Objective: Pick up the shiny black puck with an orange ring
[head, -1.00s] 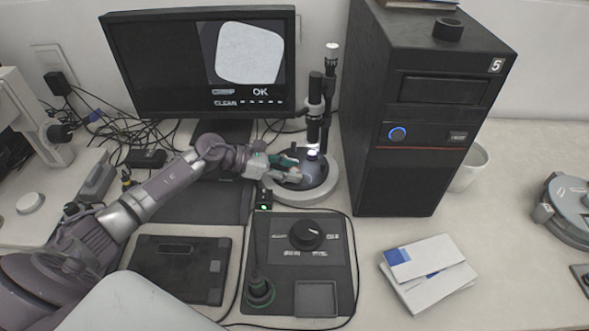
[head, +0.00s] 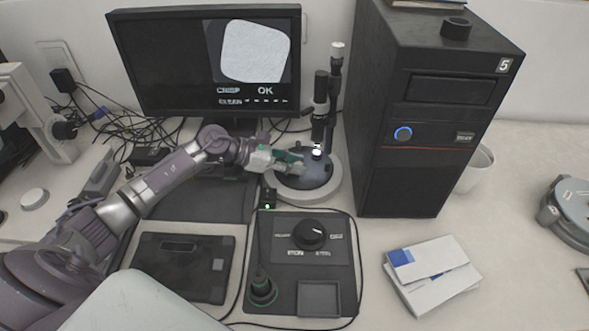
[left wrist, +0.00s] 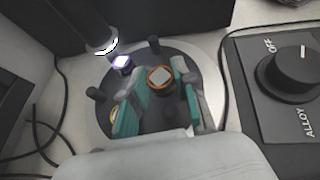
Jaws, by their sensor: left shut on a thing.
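The shiny black puck with an orange ring (left wrist: 160,78) shows in the left wrist view, with a grey square at the ring's centre. It is at the dark round stage of the microscope (left wrist: 195,138), between the fingers of my left gripper (left wrist: 157,85). The gripper is shut on the puck. In the head view my left gripper (head: 290,163) reaches over the microscope stage (head: 318,178), and the fingers hide the puck. I cannot tell whether the puck touches the stage. My right gripper is not in view.
The microscope column (head: 319,110) stands close behind the gripper. A monitor (head: 160,65) stands behind, and a black tower (head: 405,180) to the right. A control box with a knob (head: 311,235) lies in front.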

